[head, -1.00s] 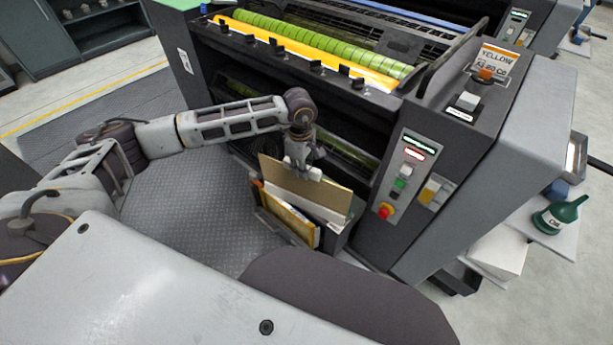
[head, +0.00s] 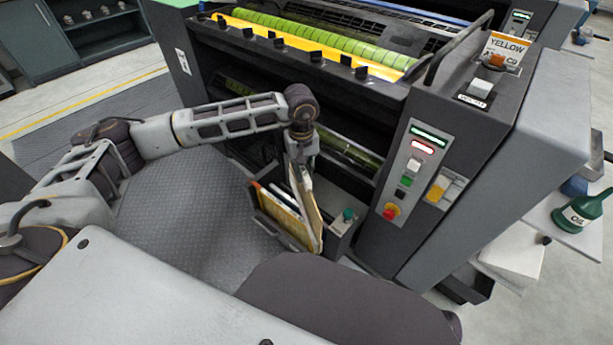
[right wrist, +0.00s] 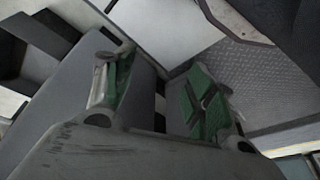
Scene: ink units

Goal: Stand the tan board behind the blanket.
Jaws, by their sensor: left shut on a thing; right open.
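My left gripper (head: 300,158) is shut on the tan board (head: 313,205). The board is turned nearly edge-on to the head view and hangs upright at the right side of a dark floor rack (head: 254,208). Its lower end is at or in the rack; I cannot tell whether it rests there. A yellow-orange panel (head: 281,214) stands in the rack to its left, with pale sheet edges between. I cannot tell which of these is the blanket. My right gripper (right wrist: 160,97), with green finger pads, is open and empty in the right wrist view.
The dark printing press (head: 450,190) stands close behind and right of the rack, with a control panel on its front. A small grey box with a teal knob (head: 348,214) is just right of the board. Tread-plate floor (head: 190,220) is clear on the left.

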